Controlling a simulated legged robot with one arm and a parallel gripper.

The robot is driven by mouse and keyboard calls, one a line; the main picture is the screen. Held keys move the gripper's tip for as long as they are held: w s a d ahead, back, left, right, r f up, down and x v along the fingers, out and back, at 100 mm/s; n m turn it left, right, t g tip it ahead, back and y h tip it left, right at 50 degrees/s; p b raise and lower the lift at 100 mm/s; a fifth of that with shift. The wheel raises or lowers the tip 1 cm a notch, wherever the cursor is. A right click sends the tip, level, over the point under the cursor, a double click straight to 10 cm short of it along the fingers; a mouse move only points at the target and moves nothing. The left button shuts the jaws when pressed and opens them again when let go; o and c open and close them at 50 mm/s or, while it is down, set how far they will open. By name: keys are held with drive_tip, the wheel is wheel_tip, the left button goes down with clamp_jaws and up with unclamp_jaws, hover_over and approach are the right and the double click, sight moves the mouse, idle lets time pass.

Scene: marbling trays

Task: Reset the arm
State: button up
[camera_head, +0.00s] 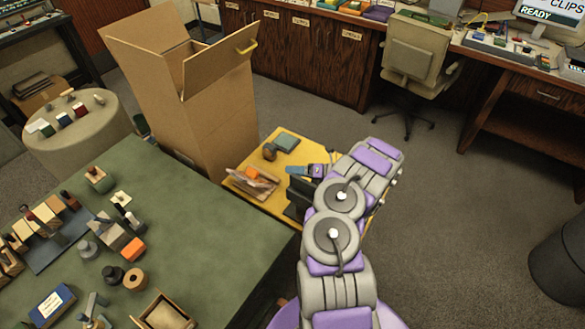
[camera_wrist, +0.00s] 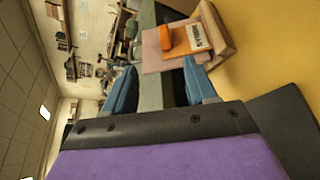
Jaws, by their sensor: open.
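My gripper (camera_wrist: 160,80) shows its two blue fingers spread apart with nothing between them in the wrist view. In the head view, my gripper (camera_head: 306,171) is low beside my purple and grey arm, over the right part of a yellow surface (camera_head: 238,186). The arm is stretched forward from the bottom of the picture. A wooden tray (camera_head: 262,190) with an orange block (camera_head: 252,173) lies to the left of the gripper. In the wrist view the orange block (camera_wrist: 180,40) and a labelled piece (camera_wrist: 200,38) lie beyond the fingers.
A green table (camera_head: 190,240) with several blocks and tools fills the left. A tall open cardboard box (camera_head: 215,120) stands behind it. A round stool (camera_head: 80,140) is at the far left. An office chair (camera_head: 412,60) is at the back. The grey floor at right is mostly clear.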

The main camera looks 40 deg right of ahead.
drive_tip(key=shift+d, duration=0.15)
drive_tip(key=w+a+r+n+g+y, duration=0.25)
drive_tip(key=a+r+n, duration=0.25)
drive_tip(key=a+r, duration=0.35)
drive_tip(key=s+a+r+n+g, duration=0.45)
drive_tip(key=a+r+n, duration=0.35)
drive_tip(key=a, duration=0.4)
drive_tip(key=s+a+r+n+g, duration=0.3)
drive_tip(key=a+r+n+g, duration=0.2)
drive_tip(key=a+r+n, duration=0.5)
drive_tip(key=s+a+r+n+g+h, duration=0.1)
drive_tip(key=s+a+n+g+h, duration=0.2)
drive_tip(key=s, duration=0.6)
drive_tip(key=s+a+r+n+h, duration=0.2)
drive_tip(key=s+a+n, duration=0.3)
drive_tip(key=s, duration=0.3)
drive_tip(key=s+d+n+h, duration=0.3)
drive_tip(key=s+d+n, duration=0.1)
drive_tip(key=s, duration=0.3)
drive_tip(key=s+d+n+t+h, duration=0.1)
drive_tip(key=s+d+n+h, duration=0.2)
drive_tip(key=s, duration=0.5)
drive_tip(key=shift+d+f+n+h, duration=0.2)
drive_tip(key=shift+d+n+h, duration=0.3)
drive_tip(key=shift+n, duration=0.3)
